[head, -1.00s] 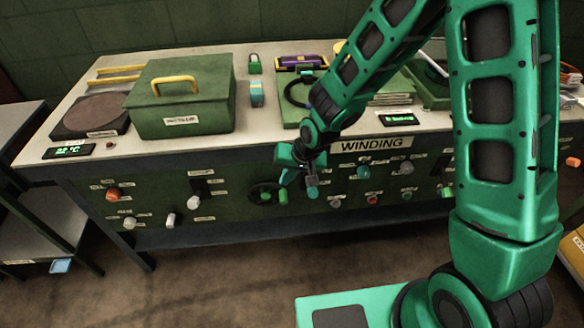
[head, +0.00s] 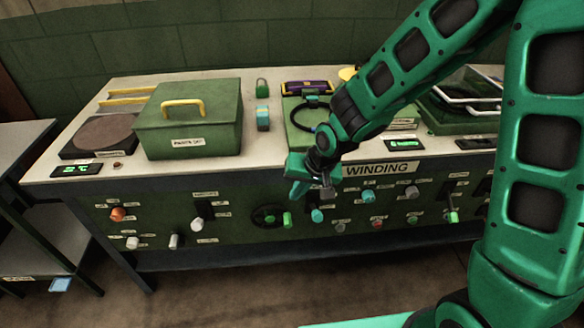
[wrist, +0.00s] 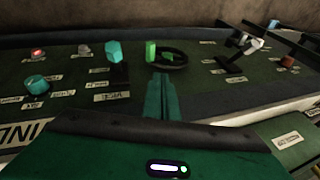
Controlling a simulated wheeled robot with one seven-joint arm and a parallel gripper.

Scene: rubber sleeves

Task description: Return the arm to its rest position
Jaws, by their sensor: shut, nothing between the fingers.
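My gripper (head: 298,188) hangs in front of the winding bench's (head: 250,172) front edge, above the control panel. In the head view it is a small green shape at the end of my bent green arm. In the wrist view the gripper's fingers (wrist: 161,97) are together, with nothing between them. They point toward the panel's black handwheel (wrist: 172,59) with its green knob. The handwheel also shows in the head view (head: 268,216), below and left of my gripper. I cannot tell the exact gap to the panel.
A green lidded box (head: 190,135) with a yellow handle and a dark round plate (head: 100,135) stand on the bench's left. A black ring (head: 304,112) and a purple-and-yellow item (head: 308,87) lie behind my gripper. Knobs and switches stick out of the panel. Floor in front is clear.

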